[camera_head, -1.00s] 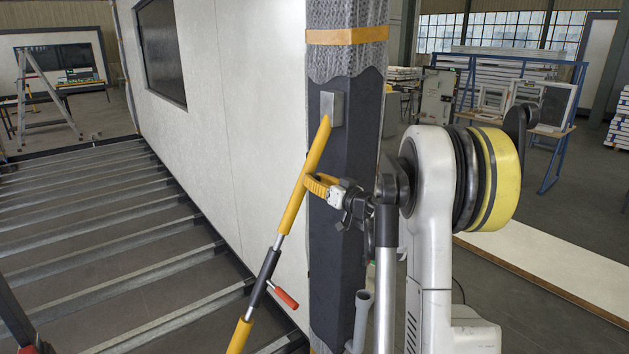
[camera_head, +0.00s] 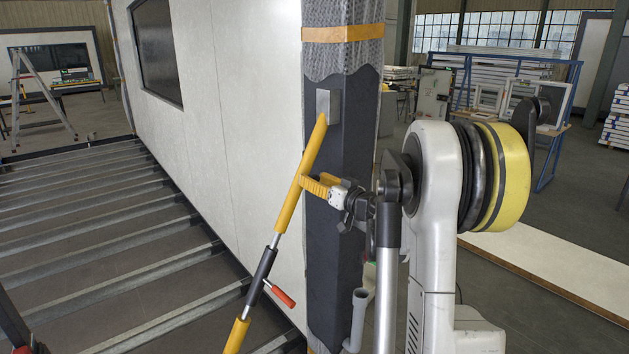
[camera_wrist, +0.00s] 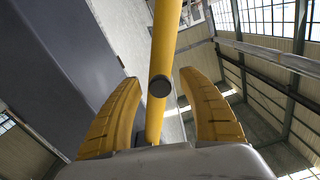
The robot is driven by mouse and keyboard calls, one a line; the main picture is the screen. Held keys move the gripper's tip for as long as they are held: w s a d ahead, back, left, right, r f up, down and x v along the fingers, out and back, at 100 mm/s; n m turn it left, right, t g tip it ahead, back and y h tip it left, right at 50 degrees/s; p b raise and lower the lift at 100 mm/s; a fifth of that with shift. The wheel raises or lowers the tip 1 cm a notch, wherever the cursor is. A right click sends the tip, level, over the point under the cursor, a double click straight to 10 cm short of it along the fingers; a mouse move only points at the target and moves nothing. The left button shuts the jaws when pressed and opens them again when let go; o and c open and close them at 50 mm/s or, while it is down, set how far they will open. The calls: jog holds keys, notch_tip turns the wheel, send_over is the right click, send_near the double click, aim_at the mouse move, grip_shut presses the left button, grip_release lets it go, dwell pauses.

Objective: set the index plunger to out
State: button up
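The index plunger (camera_wrist: 159,87) shows in the wrist view as a dark round knob on the yellow tube of a slanted prop (camera_wrist: 166,35). My gripper (camera_wrist: 159,80) has two yellow ribbed fingers, spread apart on either side of the knob and tube. Gaps show between both fingers and the knob. In the head view my gripper (camera_head: 308,185) is at the upper yellow tube of the prop (camera_head: 287,212). The plunger cannot be made out there. How far the knob stands out from the tube cannot be told from its end-on view.
The prop leans up to a metal plate (camera_head: 328,106) on a dark, partly wrapped post (camera_head: 338,240). A red handle (camera_head: 283,296) sticks out lower on the prop. A white wall panel (camera_head: 235,120) stands behind, with floor joists (camera_head: 110,235) at left. A grey pipe (camera_head: 357,315) stands near the post.

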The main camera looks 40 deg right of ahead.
jog(key=s, duration=1.2)
jog(key=s+a+f+n+g+y+b, duration=0.15)
jog(key=a+f+g+b, duration=0.35)
jog(key=a, duration=0.9)
jog(key=s+a+f+g+y+b, duration=0.15)
jog(key=a+f, duration=0.45)
jog(key=a, duration=0.7)
jog(key=s+a+f+g+h+b, duration=0.1)
jog(key=s+a+f+g+b, duration=0.1)
jog(key=s+f, duration=0.4)
jog(key=s+a+f+g+h+b, duration=0.2)
jog(key=s+a+f+b, duration=0.2)
jog(key=s, duration=0.5)
jog(key=shift+s+a+f+n+b, duration=0.35)
jog(key=shift+a+f, duration=0.55)
jog(key=shift+a, duration=0.35)
